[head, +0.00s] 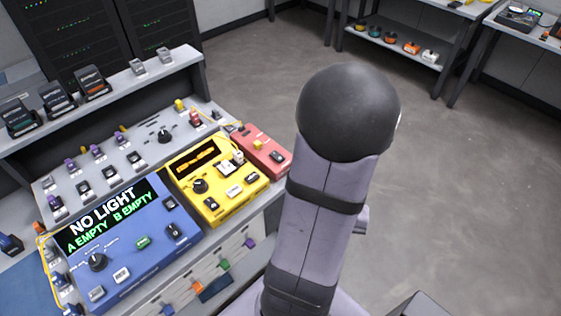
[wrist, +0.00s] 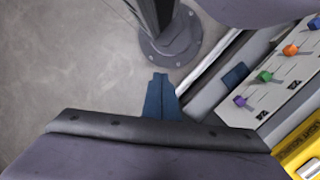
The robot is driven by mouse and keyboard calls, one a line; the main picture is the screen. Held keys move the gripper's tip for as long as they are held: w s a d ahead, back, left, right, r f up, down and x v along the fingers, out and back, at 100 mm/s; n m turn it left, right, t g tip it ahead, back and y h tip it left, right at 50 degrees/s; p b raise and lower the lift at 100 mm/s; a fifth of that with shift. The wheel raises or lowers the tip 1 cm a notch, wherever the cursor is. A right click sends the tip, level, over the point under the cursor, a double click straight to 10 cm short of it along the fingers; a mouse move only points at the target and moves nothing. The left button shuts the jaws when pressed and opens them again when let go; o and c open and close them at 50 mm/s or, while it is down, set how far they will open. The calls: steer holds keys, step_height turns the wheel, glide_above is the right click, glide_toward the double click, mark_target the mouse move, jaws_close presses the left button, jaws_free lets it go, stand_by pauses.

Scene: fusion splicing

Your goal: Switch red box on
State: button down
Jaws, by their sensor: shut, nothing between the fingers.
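The red box (head: 264,138) sits at the right end of the bench, beside the yellow box (head: 186,167). It carries a black switch (head: 276,156) and a small yellow part; the switch's position is too small to tell. My gripper (wrist: 160,78) shows in the wrist view as two dark blue fingers, shut together and empty. They are over the grey floor, apart from the bench front. In the head view my gripper is not visible, and my arm stands right of the red box. The red box is not recognisable in the wrist view.
A blue box (head: 135,245) with a display reading "NO LIGHT, A EMPTY, B EMPTY" stands left of the yellow box. Coloured connectors (wrist: 265,76) line the bench front. A raised shelf (head: 120,90) runs behind. The floor (head: 480,190) to the right is clear.

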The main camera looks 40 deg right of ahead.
steer(key=s+d+f+n+t+h+b, duration=0.1)
steer(key=s+d+f+h+b, duration=0.2)
steer(key=d, duration=0.5)
steer(key=s+d+f+n+h+b, duration=0.1)
steer(key=s+d+f+h, duration=0.15)
steer(key=d+f, duration=0.4)
steer(key=w+d+r+n+t+h, duration=0.1)
steer(key=w+d+r+n+t, duration=0.15)
steer(key=w+d, duration=0.2)
steer(key=w+d+r+n+t, duration=0.1)
steer(key=w+r+n+t, duration=0.15)
steer(key=w, duration=0.35)
steer(key=w+r+n+t, duration=0.1)
steer(key=w+r+t, duration=0.25)
steer(key=w, duration=0.25)
steer(key=w+a+r+n+t+y, duration=0.3)
steer(key=w+a+r+t+y, duration=0.1)
steer(key=w+a+r+t, duration=0.4)
step_height(320, 180, up, 3)
steer(key=shift+w+a+f+y, duration=0.2)
steer(key=shift+w+a+y, duration=0.2)
steer(key=shift+a, duration=0.25)
steer(key=shift+w, duration=0.1)
